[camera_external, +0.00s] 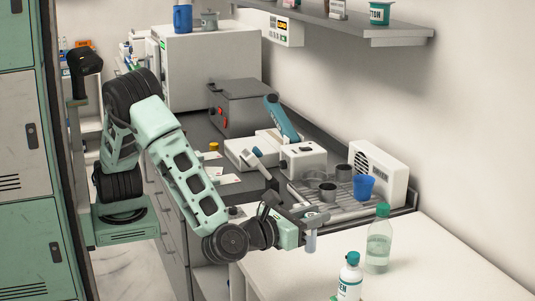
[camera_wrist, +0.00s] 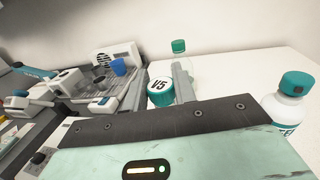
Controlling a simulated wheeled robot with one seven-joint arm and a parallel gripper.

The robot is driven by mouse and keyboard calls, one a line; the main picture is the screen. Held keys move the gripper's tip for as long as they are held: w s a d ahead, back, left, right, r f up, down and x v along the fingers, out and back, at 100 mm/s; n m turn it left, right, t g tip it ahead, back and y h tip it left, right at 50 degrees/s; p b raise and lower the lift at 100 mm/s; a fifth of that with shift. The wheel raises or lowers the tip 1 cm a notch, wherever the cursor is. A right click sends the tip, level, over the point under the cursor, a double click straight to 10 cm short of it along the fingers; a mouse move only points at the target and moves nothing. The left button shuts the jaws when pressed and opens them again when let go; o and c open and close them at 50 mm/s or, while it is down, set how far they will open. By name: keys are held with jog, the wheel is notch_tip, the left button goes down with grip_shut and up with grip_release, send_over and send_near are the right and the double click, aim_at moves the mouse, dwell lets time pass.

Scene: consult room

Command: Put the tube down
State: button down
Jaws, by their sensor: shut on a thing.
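A small clear tube (camera_external: 310,243) hangs upright under my gripper (camera_external: 309,220) in the external view. My gripper is shut on it near its top. In the wrist view the tube's cap shows, white on top with "V5" on it and a teal side (camera_wrist: 160,97). A grey finger (camera_wrist: 183,82) stands beside the cap. The tube is at the back left part of the white table (camera_external: 430,262). I cannot tell whether its bottom touches the tabletop. In the wrist view its body is hidden below the cap.
A clear bottle with a green cap (camera_external: 379,245) and a white bottle with a teal cap (camera_external: 349,277) stand on the table, right of the tube. The table's right side is clear.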

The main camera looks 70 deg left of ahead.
aim_at(310, 252)
notch_tip(310, 252, down, 9)
jog(key=shift+f, duration=0.1)
dwell(0.4)
jog(key=shift+f, duration=0.1)
jog(key=c, duration=1.1)
grip_release()
jog(key=shift+d, duration=0.1)
jog(key=s, duration=0.4)
jog(key=s+d, duration=0.1)
jog(key=s, duration=0.3)
jog(key=s+d+b, duration=0.1)
jog(key=s, duration=0.2)
jog(key=shift+s+d, duration=0.1)
jog(key=shift+s, duration=0.3)
